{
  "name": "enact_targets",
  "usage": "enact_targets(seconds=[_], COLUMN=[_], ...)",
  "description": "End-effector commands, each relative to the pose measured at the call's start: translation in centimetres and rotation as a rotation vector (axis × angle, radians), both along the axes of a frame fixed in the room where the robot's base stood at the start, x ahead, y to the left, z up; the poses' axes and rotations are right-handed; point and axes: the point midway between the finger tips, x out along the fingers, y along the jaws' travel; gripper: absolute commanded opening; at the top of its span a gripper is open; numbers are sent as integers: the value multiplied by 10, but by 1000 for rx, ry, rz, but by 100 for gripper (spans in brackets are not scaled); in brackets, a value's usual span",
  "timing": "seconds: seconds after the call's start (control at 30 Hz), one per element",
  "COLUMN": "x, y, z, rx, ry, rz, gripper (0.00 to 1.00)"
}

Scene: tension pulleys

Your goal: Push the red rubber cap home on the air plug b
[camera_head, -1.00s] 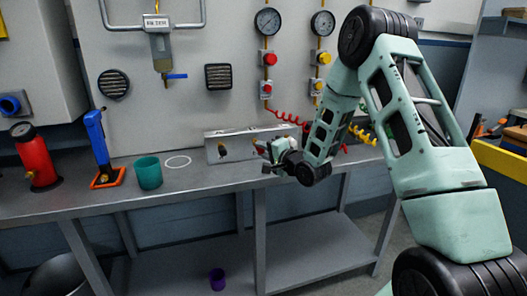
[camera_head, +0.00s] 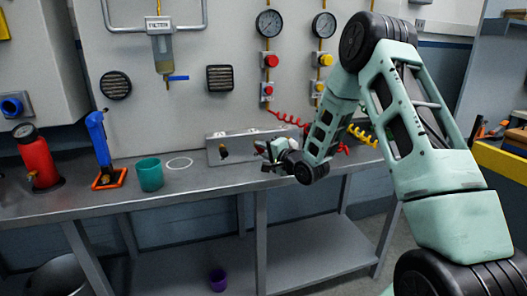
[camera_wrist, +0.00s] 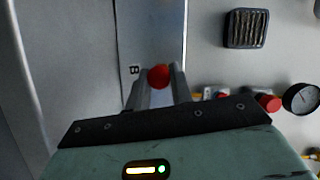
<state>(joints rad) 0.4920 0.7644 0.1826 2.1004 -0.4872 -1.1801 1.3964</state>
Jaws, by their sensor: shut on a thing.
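The red rubber cap (camera_wrist: 159,76) shows as a round red end between my gripper's fingertips (camera_wrist: 158,78) in the wrist view. My gripper is shut on it. In the head view my gripper (camera_head: 260,155) is at the right part of the same upright plate (camera_head: 213,149); the cap cannot be made out there.
The plate stands on the grey bench (camera_head: 120,205) against the wall panel. A brassy fitting (camera_head: 223,152) is on its left part. A teal cup (camera_head: 150,174), a white ring mark (camera_head: 178,163), a blue tool (camera_head: 97,140) and a red cylinder (camera_head: 36,163) are farther left.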

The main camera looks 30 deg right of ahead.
Motion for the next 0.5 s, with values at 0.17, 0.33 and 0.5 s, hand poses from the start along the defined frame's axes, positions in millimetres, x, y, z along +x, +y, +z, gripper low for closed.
enact_targets(seconds=[0.17,0.33,0.5], x=[3,4,4], y=[-1,-1,-1], z=[0,0,0], rx=[0,0,0], ry=[-1,-1,-1], rz=[0,0,0], gripper=[1,1,47])
